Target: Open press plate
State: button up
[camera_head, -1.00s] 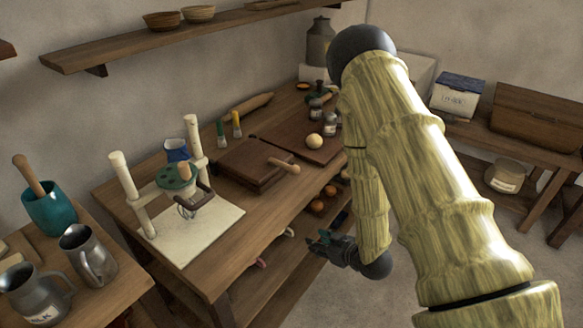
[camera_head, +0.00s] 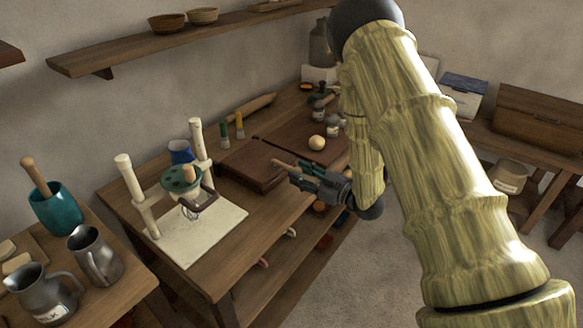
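The press (camera_head: 250,166) is a flat, dark brown wooden block lying closed on the table, with a light wooden handle (camera_head: 283,164) sticking out to the right. I take its top board to be the press plate. My gripper (camera_head: 295,172) is dark and at the table's front edge, right beside the handle. Its fingertips overlap the handle's outer end in the picture. I cannot tell whether they touch the handle or how far apart they are.
A white-based stand with a green disc (camera_head: 181,179) is left of the press. A dark board with a pale ball (camera_head: 317,143) lies to the right. A teal mortar (camera_head: 56,209) and metal jugs are at the left.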

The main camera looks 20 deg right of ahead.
aim_at(291, 167)
jog(key=shift+p+x, duration=0.3)
jog(key=shift+x, duration=1.65)
grip_shut()
